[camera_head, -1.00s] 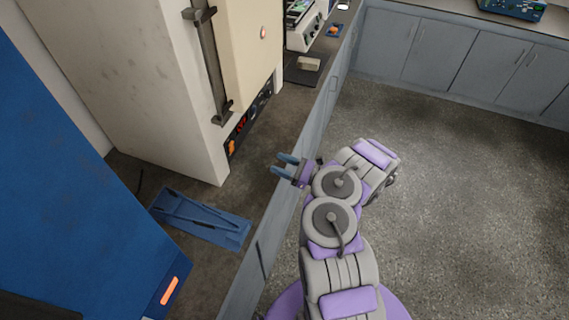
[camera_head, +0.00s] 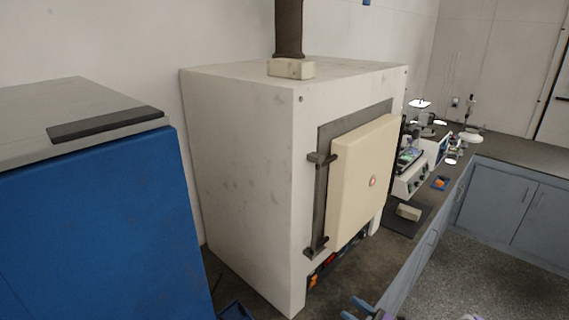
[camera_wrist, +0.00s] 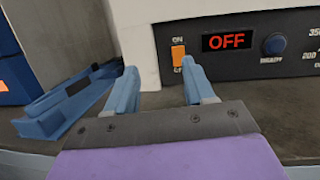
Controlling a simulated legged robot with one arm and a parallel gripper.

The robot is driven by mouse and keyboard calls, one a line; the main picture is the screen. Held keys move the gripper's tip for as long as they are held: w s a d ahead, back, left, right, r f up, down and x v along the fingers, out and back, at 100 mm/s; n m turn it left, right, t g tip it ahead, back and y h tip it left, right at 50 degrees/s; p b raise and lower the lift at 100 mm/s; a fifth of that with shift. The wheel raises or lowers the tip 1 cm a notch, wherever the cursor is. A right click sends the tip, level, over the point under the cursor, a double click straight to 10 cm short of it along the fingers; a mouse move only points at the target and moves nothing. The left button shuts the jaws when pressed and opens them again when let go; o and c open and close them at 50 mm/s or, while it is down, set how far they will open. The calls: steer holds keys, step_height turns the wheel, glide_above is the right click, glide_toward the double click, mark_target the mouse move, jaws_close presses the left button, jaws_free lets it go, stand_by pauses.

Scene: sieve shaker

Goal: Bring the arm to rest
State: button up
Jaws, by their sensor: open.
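My gripper (camera_wrist: 160,88) is open and empty in the wrist view, its two blue fingers apart. It points at the lower front of a white furnace (camera_head: 245,180), near an orange switch (camera_wrist: 179,56) and a display (camera_wrist: 227,41) reading OFF. I cannot tell whether a fingertip touches the panel. In the head view only the tips of my gripper (camera_head: 362,306) show at the bottom edge.
A blue tray-like piece (camera_wrist: 75,103) lies on the counter left of the gripper. A large blue cabinet (camera_head: 105,230) stands left of the furnace. A dark mat (camera_head: 405,221) with a pale block (camera_head: 409,212) lies on the counter (camera_head: 402,253) to the right. Floor (camera_head: 470,270) is open at right.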

steer(key=s+a+r+n+g+y, duration=0.35)
steer(key=a+r+n+g, duration=0.55)
steer(key=a+r, duration=0.5)
steer(key=s+a+r+n+g+h, duration=0.3)
steer(key=s+a+r+n+g, duration=0.55)
steer(key=s, duration=0.25)
steer(key=s+r+n+g+h, duration=0.15)
steer(key=s+n+h, duration=0.35)
steer(key=s+h, duration=0.7)
steer(key=s+d+n+t+h, duration=0.3)
steer(key=s+d+t+h, duration=0.1)
steer(key=s+d, duration=0.8)
steer(key=shift+d, duration=0.7)
steer(key=shift+o, duration=0.3)
steer(key=shift+s+f+h, duration=0.1)
steer(key=shift+h, duration=0.15)
